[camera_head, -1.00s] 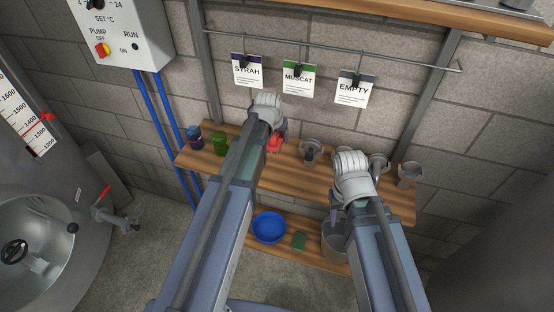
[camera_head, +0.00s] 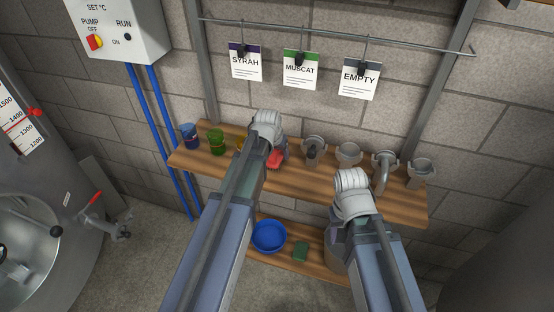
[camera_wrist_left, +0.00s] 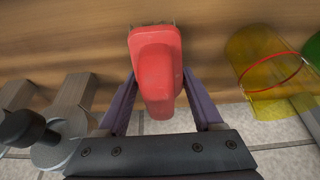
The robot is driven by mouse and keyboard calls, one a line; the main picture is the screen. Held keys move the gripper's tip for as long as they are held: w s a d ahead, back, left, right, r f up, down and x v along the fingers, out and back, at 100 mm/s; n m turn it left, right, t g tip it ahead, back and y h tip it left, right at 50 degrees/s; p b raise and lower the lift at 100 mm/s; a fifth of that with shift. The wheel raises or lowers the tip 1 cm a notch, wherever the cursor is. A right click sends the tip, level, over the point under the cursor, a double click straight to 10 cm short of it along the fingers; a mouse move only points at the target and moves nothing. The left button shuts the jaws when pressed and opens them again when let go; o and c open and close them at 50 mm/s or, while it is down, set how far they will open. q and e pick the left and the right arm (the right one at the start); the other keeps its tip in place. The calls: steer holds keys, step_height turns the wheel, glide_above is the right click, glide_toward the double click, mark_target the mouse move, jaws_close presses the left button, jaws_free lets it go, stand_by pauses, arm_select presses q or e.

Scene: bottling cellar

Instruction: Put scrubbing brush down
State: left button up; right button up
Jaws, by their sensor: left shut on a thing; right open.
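The scrubbing brush (camera_head: 275,160) is red and shows in the head view beside my left wrist, over the upper wooden shelf (camera_head: 310,182). In the left wrist view the red brush (camera_wrist_left: 157,75) sits between the two purple fingers of my left gripper (camera_wrist_left: 166,100), which is shut on it. A few bristles show at its far end, against the wood. I cannot tell whether they touch the shelf. My right gripper (camera_head: 335,228) is open, mostly hidden under its wrist, in front of the shelf's right part and above a grey bucket.
A blue cup (camera_head: 189,136), a green cup (camera_head: 216,142) and a yellow cup (camera_wrist_left: 262,75) stand left of the brush. Several grey metal fittings (camera_head: 348,154) stand to its right. The lower shelf holds a blue bowl (camera_head: 268,237) and a green sponge (camera_head: 301,251).

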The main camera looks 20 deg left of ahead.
arm_select(q)
steer(key=shift+f, duration=0.2)
arm_select(e)
steer(key=shift+f, duration=0.2)
arm_select(q)
steer(key=shift+f, duration=0.2)
steer(key=o, duration=1.2)
arm_select(e)
steer(key=shift+f, duration=0.15)
arm_select(q)
steer(key=shift+r, duration=0.1)
steer(key=p+v, duration=1.1)
steer(key=v, duration=0.1)
steer(key=shift+r, duration=0.2)
steer(key=s+d+f+m+g, duration=0.1)
steer(key=s+d+g, duration=0.1)
steer(key=s+d, duration=0.4)
steer(key=s+d+m+g+y, duration=0.1)
steer(key=s+d, duration=0.6)
steer(key=s, duration=0.7)
steer(key=shift+d+f+m+g+y, duration=0.35)
steer(key=shift+m+g, duration=0.35)
steer(key=shift+g, duration=0.2)
arm_select(e)
step_height(320, 180, up, 11)
steer(key=shift+r, duration=0.2)
